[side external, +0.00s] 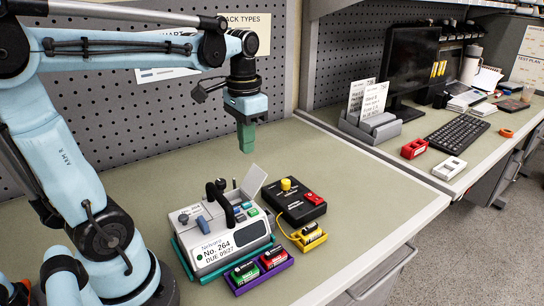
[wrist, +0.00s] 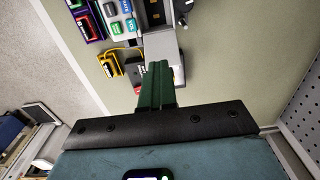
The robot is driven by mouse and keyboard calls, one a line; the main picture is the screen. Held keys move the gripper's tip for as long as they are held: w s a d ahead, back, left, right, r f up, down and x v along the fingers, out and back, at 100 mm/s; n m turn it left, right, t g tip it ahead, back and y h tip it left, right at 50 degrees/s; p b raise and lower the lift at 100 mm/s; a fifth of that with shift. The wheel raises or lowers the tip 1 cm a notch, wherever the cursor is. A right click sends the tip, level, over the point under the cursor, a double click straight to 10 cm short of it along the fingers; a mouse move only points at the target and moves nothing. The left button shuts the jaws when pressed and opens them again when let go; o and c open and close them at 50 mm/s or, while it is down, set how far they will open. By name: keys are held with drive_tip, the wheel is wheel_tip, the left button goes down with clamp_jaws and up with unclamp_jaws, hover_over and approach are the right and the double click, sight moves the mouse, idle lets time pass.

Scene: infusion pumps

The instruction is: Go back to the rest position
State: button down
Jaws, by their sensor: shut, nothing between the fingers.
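My gripper (side external: 246,137) has green fingers and hangs above the bench behind the pump. It is shut and empty, apart from everything below it. In the wrist view its fingers (wrist: 156,85) point toward the bench and hide part of the black box. The grey-white infusion pump (side external: 217,242), labelled No. 264, stands on a teal base with its rear flap raised. In the wrist view part of the pump (wrist: 122,18) shows at the top.
A black box (side external: 297,203) with a yellow knob and red switch stands right of the pump. A yellow holder (side external: 309,237) and a purple tray (side external: 259,272) hold batteries. A pegboard (side external: 150,120) rises behind. A keyboard (side external: 458,133) and monitor stand on the right bench.

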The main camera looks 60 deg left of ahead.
drive_tip(key=s+d+f+t, duration=0.1)
drive_tip(key=d+f+t, duration=0.3)
drive_tip(key=d+t, duration=0.3)
drive_tip(key=shift+s+d+f, duration=0.15)
drive_tip(key=shift+d+f, duration=0.15)
drive_tip(key=shift+d, duration=0.9)
drive_tip(key=c, duration=1.5)
unclamp_jaws()
drive_tip(key=g, duration=0.7)
hover_over(310, 226)
drive_tip(key=shift+f, duration=3.95)
drive_tip(key=shift+f, duration=1.35)
